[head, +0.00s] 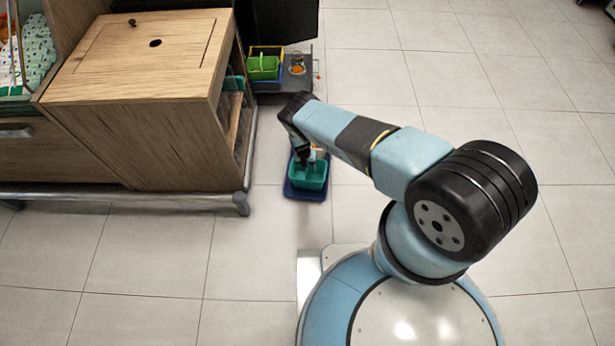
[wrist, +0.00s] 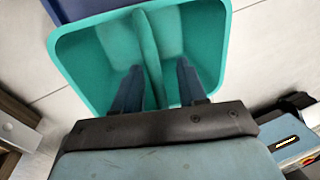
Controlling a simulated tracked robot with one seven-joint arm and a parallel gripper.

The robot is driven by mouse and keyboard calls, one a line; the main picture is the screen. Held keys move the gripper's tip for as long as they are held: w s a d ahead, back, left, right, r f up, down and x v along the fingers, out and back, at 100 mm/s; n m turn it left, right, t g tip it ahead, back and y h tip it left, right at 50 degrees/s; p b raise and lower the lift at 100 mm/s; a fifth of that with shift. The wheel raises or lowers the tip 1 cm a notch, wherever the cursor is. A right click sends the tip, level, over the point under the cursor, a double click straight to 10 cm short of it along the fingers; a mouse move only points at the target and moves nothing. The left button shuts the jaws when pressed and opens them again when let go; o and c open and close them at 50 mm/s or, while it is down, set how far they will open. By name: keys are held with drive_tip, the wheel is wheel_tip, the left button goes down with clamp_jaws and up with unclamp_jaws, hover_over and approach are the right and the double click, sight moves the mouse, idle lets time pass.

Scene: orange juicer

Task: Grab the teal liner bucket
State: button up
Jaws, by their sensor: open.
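The teal liner bucket (head: 310,174) stands on a dark blue base (head: 304,195) on the floor, right of the wooden cabinet. In the wrist view the teal liner bucket (wrist: 82,70) fills the upper middle, with a teal ridge or divider running through it. My gripper (head: 305,158) points down into the bucket from above. In the wrist view my gripper (wrist: 159,68) is open, with one finger on each side of the ridge. I cannot tell whether the fingers touch it. The bucket's near rim is hidden behind my gripper.
The wooden cabinet (head: 150,95) stands left of the bucket, with a grey rail (head: 120,196) along its foot. A green container (head: 263,68) sits in a yellow and blue one behind. Tiled floor to the right is clear beyond my arm.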

clamp_jaws()
idle(0.4)
